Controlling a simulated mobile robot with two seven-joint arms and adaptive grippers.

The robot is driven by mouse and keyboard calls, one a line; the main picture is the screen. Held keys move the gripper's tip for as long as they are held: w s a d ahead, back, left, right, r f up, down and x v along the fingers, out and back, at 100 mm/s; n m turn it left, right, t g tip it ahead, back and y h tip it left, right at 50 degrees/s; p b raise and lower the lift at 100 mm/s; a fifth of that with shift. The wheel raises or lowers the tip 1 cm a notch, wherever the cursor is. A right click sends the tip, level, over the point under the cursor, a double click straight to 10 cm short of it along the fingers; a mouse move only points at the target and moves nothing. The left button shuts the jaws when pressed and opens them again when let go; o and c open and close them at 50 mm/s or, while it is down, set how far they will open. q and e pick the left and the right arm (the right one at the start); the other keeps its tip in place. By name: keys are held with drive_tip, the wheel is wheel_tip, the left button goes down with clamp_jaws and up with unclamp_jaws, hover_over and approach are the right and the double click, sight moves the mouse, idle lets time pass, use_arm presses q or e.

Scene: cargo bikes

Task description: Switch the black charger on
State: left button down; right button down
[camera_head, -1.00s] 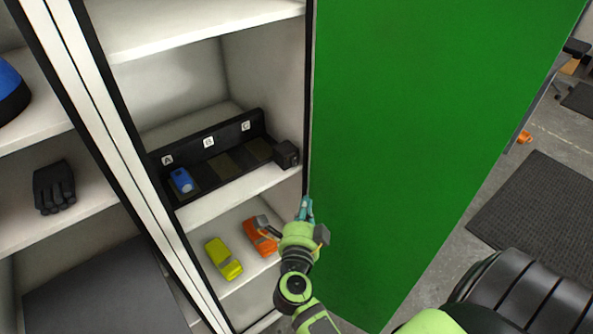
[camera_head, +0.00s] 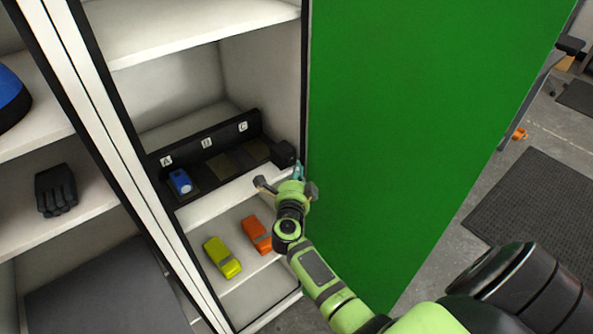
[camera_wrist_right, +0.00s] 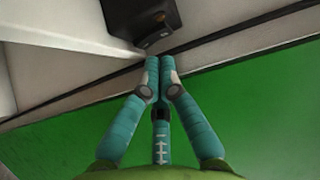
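The black charger (camera_head: 215,172) is a long dark rack on a cabinet shelf, with slots labelled A, B and C. A blue battery-like block (camera_head: 181,181) sits in slot A; slots B and C look empty. A black box (camera_head: 283,154) stands at the rack's right end. The right wrist view shows a black box (camera_wrist_right: 144,18) at the top, with small marks on its near face. My right gripper (camera_head: 298,172) is in front of the box, close below it. In the right wrist view its teal fingertips (camera_wrist_right: 160,64) are together, with nothing between them. My left gripper is out of view.
A yellow block (camera_head: 222,257) and an orange block (camera_head: 257,235) lie on the shelf below. A green door panel (camera_head: 410,120) stands close right of my right gripper. Black gloves (camera_head: 56,190) lie on a shelf in the left cabinet.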

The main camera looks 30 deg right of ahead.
drive_tip(key=shift+w+d+f, duration=0.1)
drive_tip(key=shift+w+f, duration=0.1)
drive_tip(key=shift+w, duration=0.2)
drive_tip(key=b, duration=0.2)
drive_tip(key=shift+w+f+m+t+b, duration=0.15)
drive_tip(key=shift+w+m+t+b, duration=0.15)
drive_tip(key=shift+w+b, duration=0.1)
drive_tip(key=shift+s, duration=0.15)
